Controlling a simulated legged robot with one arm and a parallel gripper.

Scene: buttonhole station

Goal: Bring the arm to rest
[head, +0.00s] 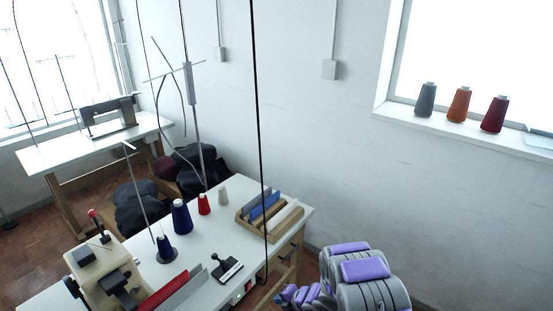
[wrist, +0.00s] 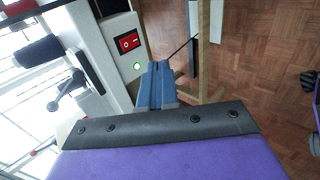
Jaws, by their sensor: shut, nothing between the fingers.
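My arm (head: 365,275), grey with purple pads, is folded at the bottom right of the head view, beside the right end of the white work table (head: 225,200). In the wrist view my gripper (wrist: 158,68) shows as two blue-grey fingers side by side. They are shut with nothing between them. They point toward the table's front side, near a white switch box (wrist: 123,42) with a red rocker switch and a lit green lamp. Whether they touch anything cannot be told.
On the table stand a cream machine (head: 105,270), thread cones (head: 181,217), a wooden tray (head: 250,232) and a black stamp-like tool (head: 227,271). Parquet floor (wrist: 265,70) is open to the wrist view's right.

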